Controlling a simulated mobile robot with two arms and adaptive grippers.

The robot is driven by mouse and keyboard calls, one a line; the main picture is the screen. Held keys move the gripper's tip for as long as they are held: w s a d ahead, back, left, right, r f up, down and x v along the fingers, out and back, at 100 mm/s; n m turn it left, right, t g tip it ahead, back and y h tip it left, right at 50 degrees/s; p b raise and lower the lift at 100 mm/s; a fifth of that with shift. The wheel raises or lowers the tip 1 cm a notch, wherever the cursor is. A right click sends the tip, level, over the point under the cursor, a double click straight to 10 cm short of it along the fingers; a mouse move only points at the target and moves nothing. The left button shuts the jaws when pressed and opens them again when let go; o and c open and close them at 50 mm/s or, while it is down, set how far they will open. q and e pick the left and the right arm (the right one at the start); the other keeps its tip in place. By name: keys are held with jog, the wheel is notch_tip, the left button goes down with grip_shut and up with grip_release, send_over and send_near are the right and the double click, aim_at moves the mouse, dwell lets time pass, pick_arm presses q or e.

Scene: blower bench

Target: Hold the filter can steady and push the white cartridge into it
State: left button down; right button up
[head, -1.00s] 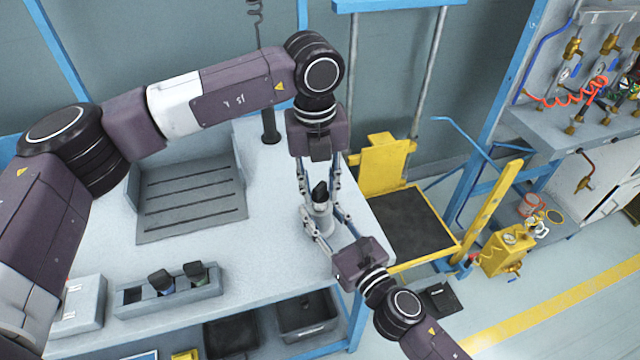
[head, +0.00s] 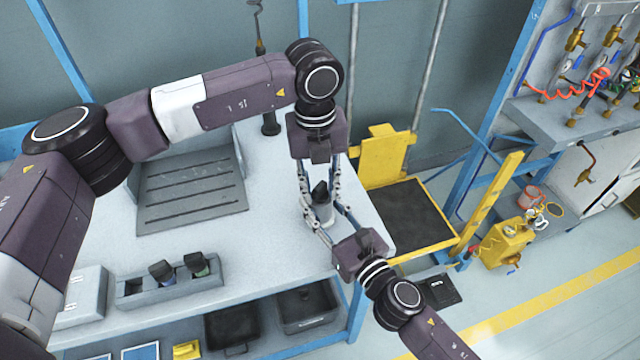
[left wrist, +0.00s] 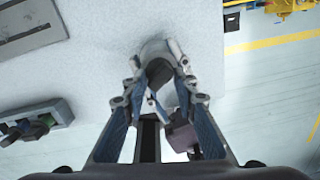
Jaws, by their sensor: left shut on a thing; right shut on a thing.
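The filter can (head: 321,214) is a small pale grey cylinder near the right end of the bench. My right gripper (head: 321,225) is shut around it from the lower right. A black angled top (head: 320,190) stands directly above the can, between the fingers of my left gripper (head: 320,196), which reaches down from above and is shut on this piece. The black top (left wrist: 159,73) and the pale can (left wrist: 155,48) also show in the left wrist view. The cartridge's white body cannot be told apart from the can; fingers cover part of both.
A grey rack (head: 168,285) with dark-topped pieces stands at the bench front, beside a grey box (head: 82,297). A ribbed grey tray (head: 192,190) lies at the back. A yellow lift cart (head: 405,215) stands beyond the bench's right edge. The middle of the bench is clear.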

pick_arm(q)
jog(key=shift+f, duration=0.35)
jog(key=c, duration=1.5)
grip_release()
jog(key=shift+r, duration=0.1)
notch_tip(320, 180, up, 12)
jog(key=shift+s+a, duration=0.15)
jog(key=shift+a, duration=0.1)
